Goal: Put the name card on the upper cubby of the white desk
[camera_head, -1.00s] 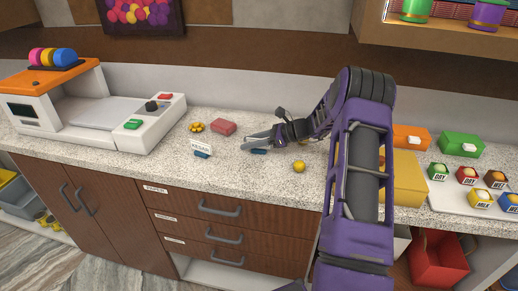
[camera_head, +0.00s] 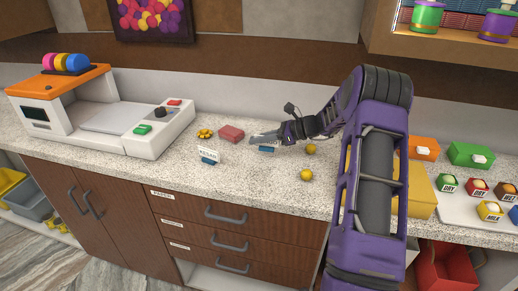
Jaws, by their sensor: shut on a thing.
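My gripper (camera_head: 264,137) is over the speckled counter, right of the pink-red block, with its fingers pointing left. It is shut on a small card with a blue base (camera_head: 266,149), which shows just below the fingers. My fingers hide most of this card. A second white card with dark lettering on a blue base (camera_head: 208,160) stands upright near the counter's front edge, left of my gripper and apart from it. I cannot make out a white desk with an upper cubby for certain.
A white machine with an orange top (camera_head: 165,120) stands at the left. Yellow sweets (camera_head: 205,133), a pink-red block (camera_head: 231,134) and two yellow balls (camera_head: 306,174) lie near my gripper. Colored boxes (camera_head: 472,153) stand at the right. The counter's front middle is mostly clear.

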